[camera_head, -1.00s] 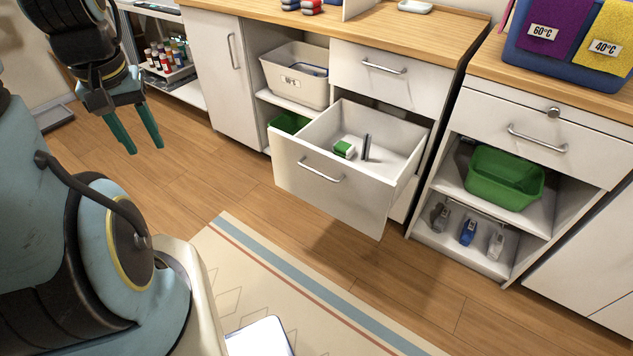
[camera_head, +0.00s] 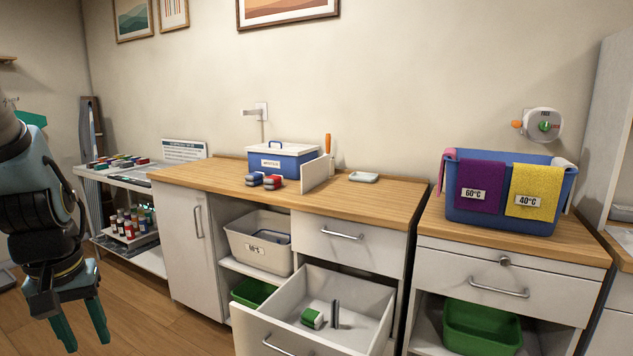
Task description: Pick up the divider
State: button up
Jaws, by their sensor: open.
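A thin white upright panel (camera_head: 315,174), which looks like a divider, stands on the wooden counter beside the blue box. A thin dark grey upright piece (camera_head: 335,314) stands inside the open drawer (camera_head: 374,329), next to a green and white block (camera_head: 312,318). I cannot tell for certain which of the two is the divider. My gripper (camera_head: 84,333) hangs at the lower left with its two green fingers pointing down and apart. It is empty, well left of the counter and drawer, and touches neither piece.
On the counter (camera_head: 380,204) are a blue lidded box (camera_head: 283,162), red and blue blocks (camera_head: 264,181), an orange-handled tool (camera_head: 328,146) and a pale dish (camera_head: 363,177). The open drawer juts into the floor space. A blue basket with cloths (camera_head: 508,212) stands at right.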

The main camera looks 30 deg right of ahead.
aim_at(314, 173)
jog(key=i+l+z, duration=0.1)
jog(key=i+z, duration=0.2)
jog(key=i, duration=0.3)
jog(key=i+z, duration=0.25)
jog(key=i, duration=0.3)
